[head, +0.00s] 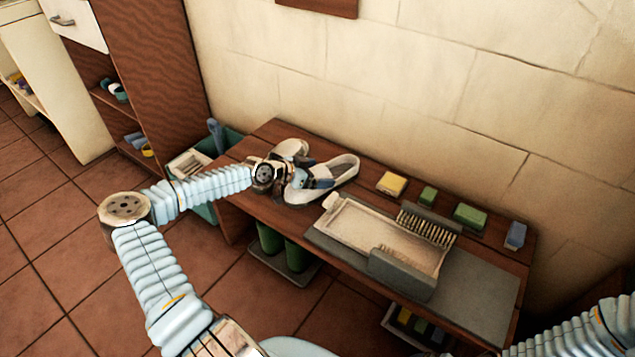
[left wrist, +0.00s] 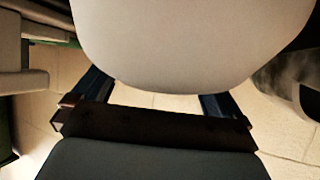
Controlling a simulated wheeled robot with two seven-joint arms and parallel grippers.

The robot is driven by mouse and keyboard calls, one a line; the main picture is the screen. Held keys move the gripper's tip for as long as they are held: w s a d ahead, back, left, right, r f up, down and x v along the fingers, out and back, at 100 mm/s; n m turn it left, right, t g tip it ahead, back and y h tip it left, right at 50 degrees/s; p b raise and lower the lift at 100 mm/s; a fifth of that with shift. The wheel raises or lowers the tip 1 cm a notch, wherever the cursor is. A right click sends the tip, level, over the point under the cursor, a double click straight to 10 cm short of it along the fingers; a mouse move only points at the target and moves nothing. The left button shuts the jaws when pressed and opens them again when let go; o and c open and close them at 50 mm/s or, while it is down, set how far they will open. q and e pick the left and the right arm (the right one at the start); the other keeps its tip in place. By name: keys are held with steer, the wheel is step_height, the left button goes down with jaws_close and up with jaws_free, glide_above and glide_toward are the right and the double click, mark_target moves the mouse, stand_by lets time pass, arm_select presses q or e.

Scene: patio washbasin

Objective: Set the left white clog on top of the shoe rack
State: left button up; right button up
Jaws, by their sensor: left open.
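Two white clogs lie side by side at the left end of a low wooden bench top in the head view. The left clog (head: 291,148) is partly hidden behind my left gripper (head: 313,173). The right clog (head: 343,168) extends right of the gripper. My left gripper is open, with blue fingers over or beside the clogs. In the left wrist view a large pale rounded surface, likely a clog (left wrist: 190,40), lies near the open fingers (left wrist: 155,95); contact is unclear. I cannot tell which piece is the shoe rack. My right gripper is out of view.
The wooden bench (head: 262,207) also holds a pale tray (head: 375,235), brushes (head: 428,226), a yellow block (head: 392,183) and green blocks (head: 470,216). Green boots (head: 270,238) stand beneath. A teal crate (head: 205,212) and wooden shelving (head: 150,75) are left. The wall is close behind.

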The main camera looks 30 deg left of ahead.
arm_select(q)
steer(key=c, duration=1)
